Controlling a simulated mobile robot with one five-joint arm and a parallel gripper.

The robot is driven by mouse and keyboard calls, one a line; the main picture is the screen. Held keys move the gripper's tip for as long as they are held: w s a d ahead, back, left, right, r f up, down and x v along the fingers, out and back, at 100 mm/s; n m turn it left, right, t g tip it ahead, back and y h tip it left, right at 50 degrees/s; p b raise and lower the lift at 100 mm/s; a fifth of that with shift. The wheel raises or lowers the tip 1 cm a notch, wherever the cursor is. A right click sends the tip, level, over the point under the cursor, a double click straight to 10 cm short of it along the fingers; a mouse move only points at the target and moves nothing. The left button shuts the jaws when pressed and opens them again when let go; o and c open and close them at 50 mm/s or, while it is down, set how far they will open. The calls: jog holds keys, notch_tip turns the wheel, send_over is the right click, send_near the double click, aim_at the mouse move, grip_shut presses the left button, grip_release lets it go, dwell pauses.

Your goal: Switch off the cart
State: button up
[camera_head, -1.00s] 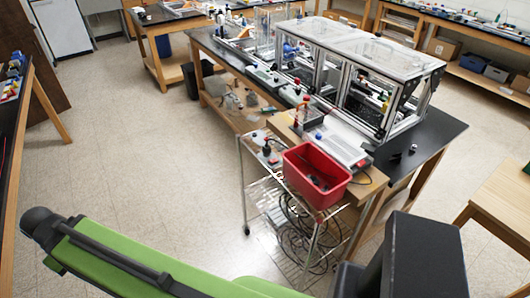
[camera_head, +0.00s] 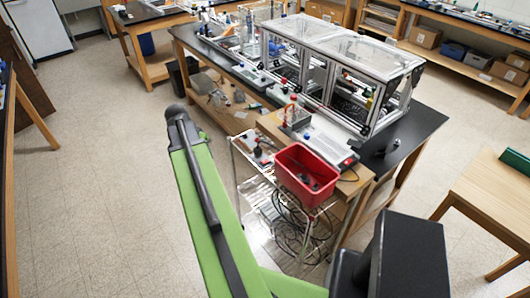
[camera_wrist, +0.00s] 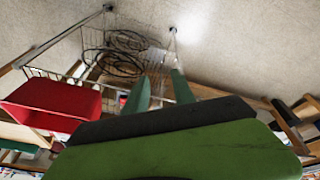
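The metal wire cart (camera_head: 237,177) stands at the near end of the black-topped bench. Coiled black cables (camera_head: 290,222) lie on its lower shelf. A small tray with dark items (camera_head: 258,150) is at its upper left. A red bin (camera_head: 307,175) is at its upper right. A light-coloured flat device with a red spot (camera_head: 347,162) lies behind the bin; I cannot tell if the spot is a switch. In the wrist view my gripper (camera_wrist: 158,83) has two green fingers spread apart with nothing between them. The cart's wire basket (camera_wrist: 85,62) and the red bin (camera_wrist: 52,100) appear beyond, upside down.
My green arm rises in front of the cart's left side in the head view. The black-topped bench (camera_head: 432,118) carries a framed clear enclosure (camera_head: 345,50). A wooden table (camera_head: 490,195) is at the right. The floor (camera_head: 100,160) at the left is clear.

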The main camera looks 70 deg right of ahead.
jog(key=s+d+r+m+g+p, duration=0.25)
jog(key=s+d+m, duration=0.35)
jog(key=s+d, duration=0.8)
jog(key=t+b, duration=0.1)
jog(key=b, duration=1.6)
send_near(267, 160)
jog(key=x, duration=0.6)
jog(key=shift+s+f, duration=0.1)
jog(key=shift+f, duration=0.25)
jog(key=shift+s+d+f+h, duration=0.15)
jog(key=shift+d+f+h, duration=0.05)
jog(key=shift+f+h, duration=0.15)
jog(key=shift+r, duration=0.1)
grip_shut()
